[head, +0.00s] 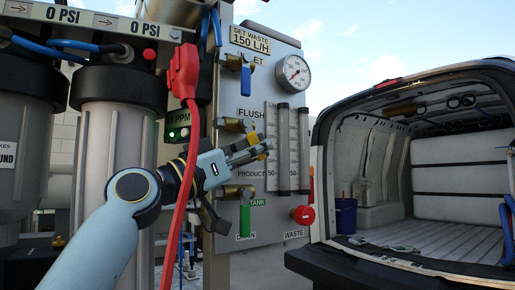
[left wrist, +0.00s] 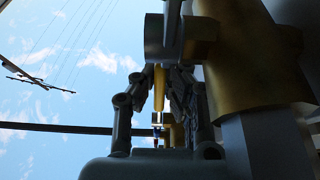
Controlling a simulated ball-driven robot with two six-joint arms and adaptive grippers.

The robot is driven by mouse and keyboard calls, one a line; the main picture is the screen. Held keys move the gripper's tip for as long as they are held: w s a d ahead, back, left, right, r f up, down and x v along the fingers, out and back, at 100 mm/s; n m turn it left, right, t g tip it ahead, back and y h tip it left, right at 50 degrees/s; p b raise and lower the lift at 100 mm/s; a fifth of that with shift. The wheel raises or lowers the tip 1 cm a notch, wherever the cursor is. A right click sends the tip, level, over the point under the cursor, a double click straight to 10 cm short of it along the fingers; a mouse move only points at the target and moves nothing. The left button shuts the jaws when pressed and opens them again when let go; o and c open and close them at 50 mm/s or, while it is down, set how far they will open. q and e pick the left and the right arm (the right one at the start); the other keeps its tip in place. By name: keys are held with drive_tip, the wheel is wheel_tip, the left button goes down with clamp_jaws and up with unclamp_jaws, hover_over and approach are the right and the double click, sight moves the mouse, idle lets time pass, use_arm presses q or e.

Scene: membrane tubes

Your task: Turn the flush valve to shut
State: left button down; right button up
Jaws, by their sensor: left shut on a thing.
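The flush valve (head: 232,124) is a brass fitting under the FLUSH label on the grey panel. Its yellow handle (head: 253,139) is partly hidden behind my fingers. My left gripper (head: 252,151) is at the handle, just below the valve body, and is shut on it. In the left wrist view the yellow handle (left wrist: 159,88) hangs between the two dark fingers of the gripper (left wrist: 158,105), below a brass fitting (left wrist: 202,35). My right gripper is in neither view.
A blue-handled inlet valve (head: 246,78) is above, and a green-handled drain valve (head: 245,218) below. Clear flow tubes (head: 283,150) and a red knob (head: 303,214) are to the right. A red hose (head: 190,130) hangs in front of my left arm. An open van (head: 420,170) stands at right.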

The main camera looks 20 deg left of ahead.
use_arm(q)
drive_tip(key=shift+p, duration=0.4)
drive_tip(key=g+y+p, duration=0.1)
drive_tip(key=p, duration=0.2)
drive_tip(key=s+g+y+p, duration=0.1)
drive_tip(key=p, duration=0.2)
drive_tip(key=a+g+y+p, duration=0.1)
drive_tip(key=g+p, duration=0.1)
drive_tip(key=p, duration=0.1)
drive_tip(key=shift+s+a+p, duration=0.1)
drive_tip(key=shift+s+p, duration=0.2)
drive_tip(key=shift+p, duration=0.1)
drive_tip(key=shift+s+a+f+g+y+p, duration=0.2)
drive_tip(key=shift+f+g+y+p, duration=0.25)
drive_tip(key=shift+p, duration=0.6)
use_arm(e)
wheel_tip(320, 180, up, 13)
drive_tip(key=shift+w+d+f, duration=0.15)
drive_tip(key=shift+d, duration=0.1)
